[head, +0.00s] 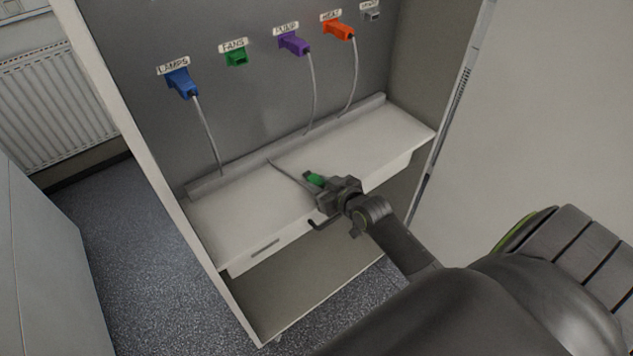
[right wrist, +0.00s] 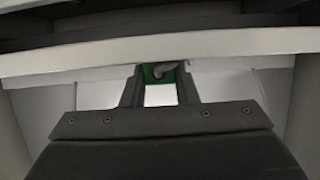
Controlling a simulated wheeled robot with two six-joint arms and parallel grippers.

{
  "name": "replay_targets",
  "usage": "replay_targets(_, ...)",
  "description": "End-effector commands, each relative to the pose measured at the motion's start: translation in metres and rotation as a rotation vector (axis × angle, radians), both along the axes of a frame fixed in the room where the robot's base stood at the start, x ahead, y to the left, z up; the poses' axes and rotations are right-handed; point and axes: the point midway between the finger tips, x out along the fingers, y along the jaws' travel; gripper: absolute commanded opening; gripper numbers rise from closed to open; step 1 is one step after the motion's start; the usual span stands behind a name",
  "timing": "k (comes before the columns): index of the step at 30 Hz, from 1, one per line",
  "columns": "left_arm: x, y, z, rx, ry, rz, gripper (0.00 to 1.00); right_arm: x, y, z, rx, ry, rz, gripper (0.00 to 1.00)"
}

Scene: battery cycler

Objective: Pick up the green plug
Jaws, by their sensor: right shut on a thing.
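The green plug (head: 315,179) is at the tip of my right gripper (head: 325,184), over the white shelf of the cabinet. A grey cable runs from near the plug up-left to the back of the shelf. In the right wrist view the green plug (right wrist: 165,74) sits between the two fingertips of my right gripper (right wrist: 160,82), which is shut on it. Whether the plug still touches the shelf I cannot tell. The green socket (head: 237,58) under the FANS label is on the back panel and holds no plug. My left gripper is not in view.
Blue (head: 181,82), purple (head: 294,43) and orange (head: 339,29) plugs sit in the panel with cables hanging to the shelf. A grey socket (head: 372,14) is at the far right. The white shelf (head: 225,222) is otherwise clear. Cabinet side walls flank it.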

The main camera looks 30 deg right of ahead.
Motion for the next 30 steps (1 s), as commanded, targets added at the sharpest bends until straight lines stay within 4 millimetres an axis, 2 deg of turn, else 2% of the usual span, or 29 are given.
replay_targets(5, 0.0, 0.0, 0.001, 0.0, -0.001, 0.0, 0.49, 0.0, 0.0, 0.01, -0.002, -0.003, 0.002, 0.07)
replay_targets(19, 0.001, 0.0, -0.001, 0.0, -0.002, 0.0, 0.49, 0.001, 0.0, 0.089, -0.002, -0.004, 0.002, 0.07)
replay_targets(24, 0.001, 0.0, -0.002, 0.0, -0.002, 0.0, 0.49, 0.0, 0.0, 0.1, -0.001, -0.002, 0.0, 0.07)
replay_targets(30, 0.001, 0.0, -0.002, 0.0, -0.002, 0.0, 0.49, 0.0, 0.0, 0.101, 0.0, 0.0, 0.0, 0.07)
